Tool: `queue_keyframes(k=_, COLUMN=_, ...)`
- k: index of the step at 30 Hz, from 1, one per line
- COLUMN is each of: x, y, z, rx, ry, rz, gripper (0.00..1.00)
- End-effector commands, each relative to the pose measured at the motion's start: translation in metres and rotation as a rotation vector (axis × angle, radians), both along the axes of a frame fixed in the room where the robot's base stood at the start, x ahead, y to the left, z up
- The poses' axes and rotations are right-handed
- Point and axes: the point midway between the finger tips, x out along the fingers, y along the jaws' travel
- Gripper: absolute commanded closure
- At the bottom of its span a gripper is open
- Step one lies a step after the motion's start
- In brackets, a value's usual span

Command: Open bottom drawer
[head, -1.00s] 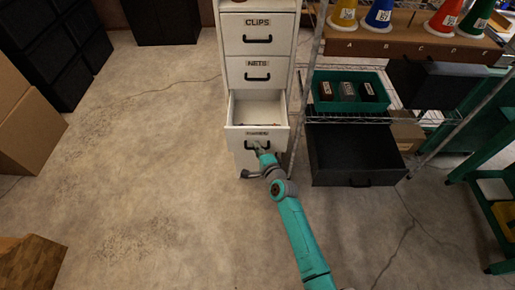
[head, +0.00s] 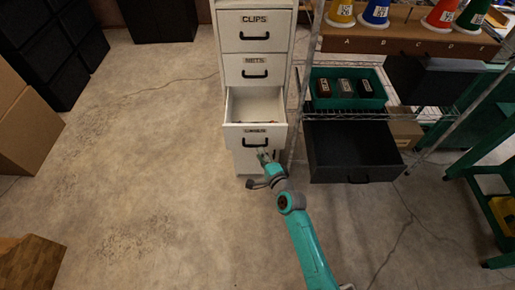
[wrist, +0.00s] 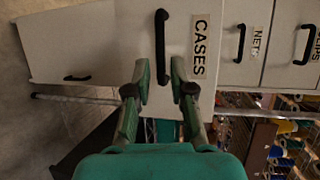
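The white drawer cabinet (head: 249,73) stands upright in the head view. Its drawer labelled CASES (head: 235,141) is pulled out, with its inside showing from above. The bottom drawer (head: 244,163) lies below it and looks shut, partly hidden by my gripper. My gripper (head: 263,153) is just below and right of the CASES handle (head: 255,142). In the wrist view, turned sideways, my gripper (wrist: 160,75) has its fingers apart, with one end of the CASES handle (wrist: 161,45) appearing between them. Contact cannot be told. The bottom drawer's black handle (wrist: 77,78) shows further left.
A wire shelf to the right holds a green tray (head: 345,103) of small boxes. A black drawer (head: 350,150) sits below it, close to my arm. Cardboard boxes (head: 25,125) stand far left. The floor (head: 140,150) left of the cabinet is clear.

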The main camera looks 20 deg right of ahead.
Motion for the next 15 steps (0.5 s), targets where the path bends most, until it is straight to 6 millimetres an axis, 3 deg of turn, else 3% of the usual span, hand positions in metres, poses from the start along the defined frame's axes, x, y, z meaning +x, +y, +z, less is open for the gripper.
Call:
queue_keyframes(k=6, x=-0.037, y=-0.003, z=0.007, rx=0.000, ry=0.001, rz=-0.001, gripper=0.77)
queue_keyframes(k=15, x=-0.058, y=-0.005, z=0.011, rx=0.000, ry=0.000, rz=0.000, gripper=0.77)
